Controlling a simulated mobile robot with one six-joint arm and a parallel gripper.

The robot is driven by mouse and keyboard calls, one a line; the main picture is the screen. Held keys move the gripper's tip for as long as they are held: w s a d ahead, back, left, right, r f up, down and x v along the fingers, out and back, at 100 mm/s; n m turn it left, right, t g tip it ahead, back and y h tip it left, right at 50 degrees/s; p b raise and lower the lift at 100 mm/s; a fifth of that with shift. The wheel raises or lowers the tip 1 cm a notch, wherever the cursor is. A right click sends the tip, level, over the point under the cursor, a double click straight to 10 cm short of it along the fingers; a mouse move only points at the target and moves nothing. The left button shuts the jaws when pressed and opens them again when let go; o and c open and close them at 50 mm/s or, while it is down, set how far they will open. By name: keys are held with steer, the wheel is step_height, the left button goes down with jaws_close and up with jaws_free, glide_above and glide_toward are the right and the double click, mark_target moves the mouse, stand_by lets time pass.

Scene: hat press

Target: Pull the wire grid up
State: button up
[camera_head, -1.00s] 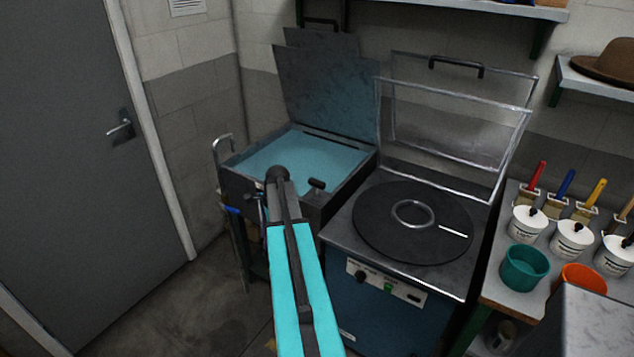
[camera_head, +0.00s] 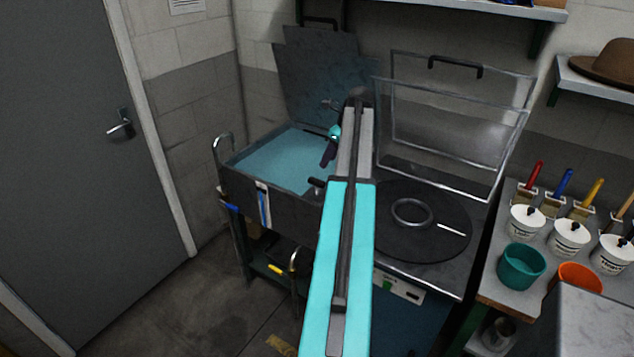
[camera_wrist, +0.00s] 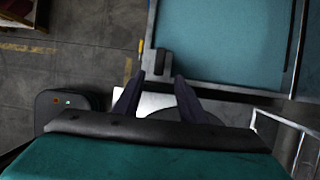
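Two thin metal frames stand upright at the back of the round-plate press, and I cannot tell which is the wire grid. The front frame (camera_head: 455,187) is tilted back over the plate. The rear frame (camera_head: 535,88) has a black handle (camera_head: 455,66) on top. I cannot make out any mesh in them. My gripper (camera_head: 328,158) shows dark fingers pointing down near the right side of the blue tank, left of both frames. In the wrist view my gripper (camera_wrist: 160,77) has its fingers apart with nothing held. My arm hides part of the press and tank.
The tank (camera_head: 285,165) has a raised dark lid (camera_head: 315,75) behind it. The press's black round plate (camera_head: 425,245) bears a metal ring (camera_head: 412,211). White pots (camera_head: 526,222), brushes and a teal cup (camera_head: 522,266) stand on the right bench. The floor at left is clear.

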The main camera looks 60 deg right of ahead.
mark_target(318, 180)
steer(key=shift+f, duration=0.1)
steer(key=shift+p+x, duration=2)
steer(key=shift+x, duration=4.85)
steer(key=shift+c, duration=0.5)
jaws_close()
